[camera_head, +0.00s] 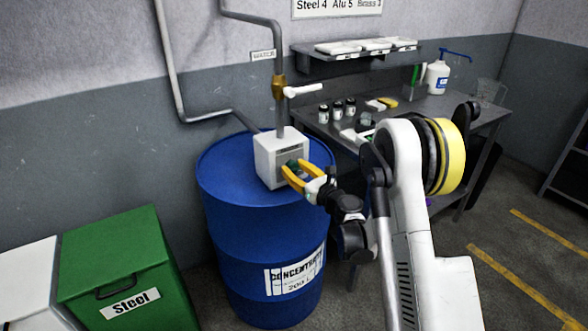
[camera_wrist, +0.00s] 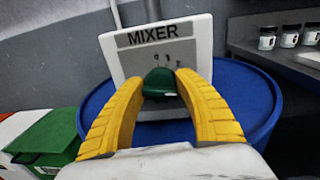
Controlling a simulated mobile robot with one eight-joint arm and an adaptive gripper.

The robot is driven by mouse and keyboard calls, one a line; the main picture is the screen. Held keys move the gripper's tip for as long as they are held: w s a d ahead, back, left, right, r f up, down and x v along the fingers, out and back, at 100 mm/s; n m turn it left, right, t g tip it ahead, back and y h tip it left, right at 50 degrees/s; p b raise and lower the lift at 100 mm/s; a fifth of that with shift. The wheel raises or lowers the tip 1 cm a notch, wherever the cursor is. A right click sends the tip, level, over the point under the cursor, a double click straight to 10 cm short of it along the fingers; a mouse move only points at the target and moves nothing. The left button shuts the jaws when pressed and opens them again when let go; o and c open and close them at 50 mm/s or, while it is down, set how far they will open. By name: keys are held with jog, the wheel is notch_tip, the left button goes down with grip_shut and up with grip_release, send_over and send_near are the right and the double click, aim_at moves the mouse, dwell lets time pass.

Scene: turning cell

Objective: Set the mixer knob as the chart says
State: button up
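The white mixer box (camera_head: 272,155) stands on the blue drum, under a pipe. In the wrist view its face (camera_wrist: 118,62) reads MIXER, with small scale marks, about 0 to 2, above the green knob (camera_wrist: 160,82). The rest of the scale is hidden and I cannot read the knob's setting. My gripper (camera_head: 293,170) has its yellow fingers on both sides of the knob, and they seem to touch it; the fingers also show in the wrist view (camera_wrist: 160,86). The chart (camera_head: 338,6), cut off at the top, shows Steel 4, Alu 5, Brass 3.
The blue drum (camera_head: 232,190) is labelled CONCENTRATE. A green bin (camera_head: 118,268) marked Steel stands at the lower left. A pipe with a white-handled valve (camera_head: 302,90) rises above the mixer. A bench (camera_head: 430,110) with small jars and a bottle is to the right.

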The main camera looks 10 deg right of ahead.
jog(key=c, duration=0.3)
jog(key=m+b, duration=0.2)
jog(key=shift+f+m, duration=0.2)
jog(key=shift+m, duration=0.2)
jog(key=shift+c, duration=0.2)
jog(key=shift+d+r+m+b, duration=0.1)
jog(key=shift+r+m+b, duration=0.15)
jog(key=shift+m, duration=0.85)
jog(key=o, duration=1.2)
jog(key=shift+f, duration=0.1)
jog(key=v, duration=0.7)
jog(key=shift+s, duration=0.25)
